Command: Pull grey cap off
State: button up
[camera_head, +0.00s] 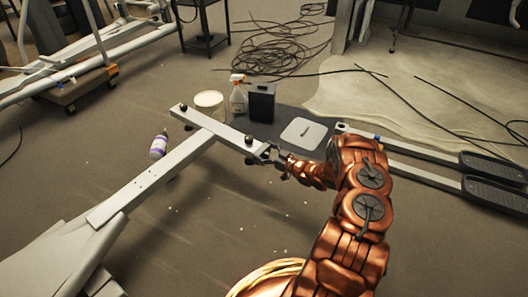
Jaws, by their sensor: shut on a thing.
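The grey elliptical frame (155,178) runs from the lower left to a crossbar (215,127) with dark knobs near both ends. My gripper (268,154) is at the crossbar's right end, shut on what appears to be the grey cap there. The cap is small and mostly hidden by the fingers. I cannot tell whether the cap is still seated in the bar end. My copper-coloured arm reaches in from the lower right.
A dark mat (285,120) behind the crossbar holds a spray bottle (238,98), a black box (262,103) and a light square plate (304,133). A white tub (209,100) stands nearby. A purple-labelled bottle (158,146) is left of the frame. Pedals (495,181) lie right; cables (275,50) lie behind.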

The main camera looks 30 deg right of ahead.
jog(key=shift+s, duration=0.1)
jog(key=b+v, duration=0.3)
jog(key=v, duration=0.5)
dwell(1.3)
jog(key=shift+r, duration=0.1)
